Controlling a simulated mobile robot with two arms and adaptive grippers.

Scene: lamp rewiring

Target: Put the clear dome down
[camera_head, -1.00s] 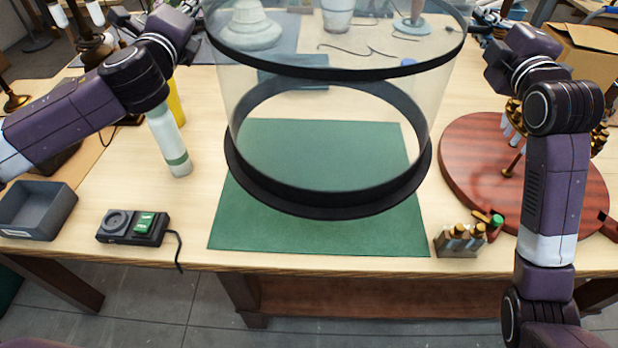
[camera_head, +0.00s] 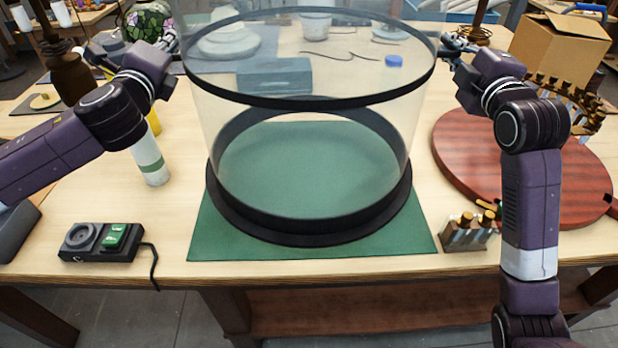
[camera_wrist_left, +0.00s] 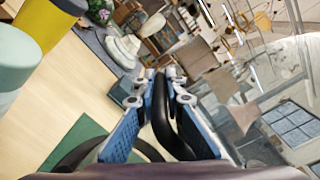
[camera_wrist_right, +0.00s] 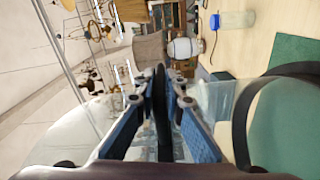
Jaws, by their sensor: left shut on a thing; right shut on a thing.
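The clear dome (camera_head: 310,102) is a wide transparent cylinder with a black band around its middle and a black ring at its base. It is upright, with its base ring over the green mat (camera_head: 212,243). I cannot tell whether the ring touches the mat or hovers just above it. My left gripper (camera_head: 174,48) is shut on the black band at the dome's left side, and the band shows between its fingers in the left wrist view (camera_wrist_left: 163,112). My right gripper (camera_head: 449,48) is shut on the band at the right side. The dome's top is out of view.
A white bottle (camera_head: 150,160) stands left of the mat. A black socket box (camera_head: 100,241) sits front left. A rack of small bottles (camera_head: 468,231) stands close by the mat's right edge. A round red-brown board (camera_head: 480,160) lies to the right.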

